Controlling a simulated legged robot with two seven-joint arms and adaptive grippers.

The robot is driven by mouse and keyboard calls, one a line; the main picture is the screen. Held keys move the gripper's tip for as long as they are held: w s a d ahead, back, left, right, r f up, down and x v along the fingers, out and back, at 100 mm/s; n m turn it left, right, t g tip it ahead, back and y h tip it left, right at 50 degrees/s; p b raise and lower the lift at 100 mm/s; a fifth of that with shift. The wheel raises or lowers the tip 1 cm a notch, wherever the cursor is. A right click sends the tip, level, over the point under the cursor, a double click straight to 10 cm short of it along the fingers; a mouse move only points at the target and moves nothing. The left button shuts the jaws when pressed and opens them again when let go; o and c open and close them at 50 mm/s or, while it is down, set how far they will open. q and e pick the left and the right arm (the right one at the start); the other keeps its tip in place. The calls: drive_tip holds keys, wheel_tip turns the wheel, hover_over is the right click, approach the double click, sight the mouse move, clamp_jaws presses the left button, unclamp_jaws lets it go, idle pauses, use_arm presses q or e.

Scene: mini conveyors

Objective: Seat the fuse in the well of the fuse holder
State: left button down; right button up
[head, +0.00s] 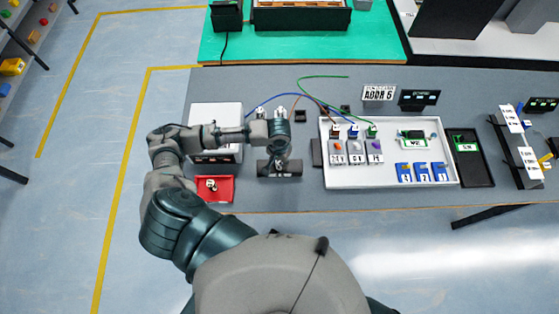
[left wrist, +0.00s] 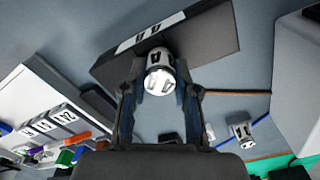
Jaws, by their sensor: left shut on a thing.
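My left gripper (head: 279,153) hangs over the dark fuse holder (head: 289,170) on the grey bench. In the left wrist view, my left gripper (left wrist: 160,92) is shut on a short white cylindrical fuse (left wrist: 160,80) with dark slots, held between its two fingertips. The dark fuse holder (left wrist: 215,42) with a white label lies just beyond the fuse and overlaps it in this view. The well is hidden, and I cannot tell whether the fuse touches the holder. In the head view the held fuse is hidden by my gripper. My right gripper is not in view.
A red tray (head: 225,196) with a small white part (head: 211,184) lies left of the holder. A white box (head: 216,113) stands behind it. A white panel (head: 392,181) with coloured modules is to the right.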

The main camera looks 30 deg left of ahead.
sight(279, 162)
use_arm(q)
drive_tip(key=c, duration=0.9)
unclamp_jaws()
drive_tip(key=shift+a+f, duration=0.1)
drive_tip(key=shift+a, duration=0.05)
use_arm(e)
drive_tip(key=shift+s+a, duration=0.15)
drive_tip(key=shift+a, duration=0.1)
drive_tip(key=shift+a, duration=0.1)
use_arm(q)
wheel_tip(279, 162, up, 12)
drive_tip(key=shift+r+p, duration=0.15)
drive_tip(key=shift+p, duration=0.4)
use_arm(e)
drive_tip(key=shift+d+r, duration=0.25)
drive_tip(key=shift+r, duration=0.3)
use_arm(q)
drive_tip(key=shift+s, duration=0.15)
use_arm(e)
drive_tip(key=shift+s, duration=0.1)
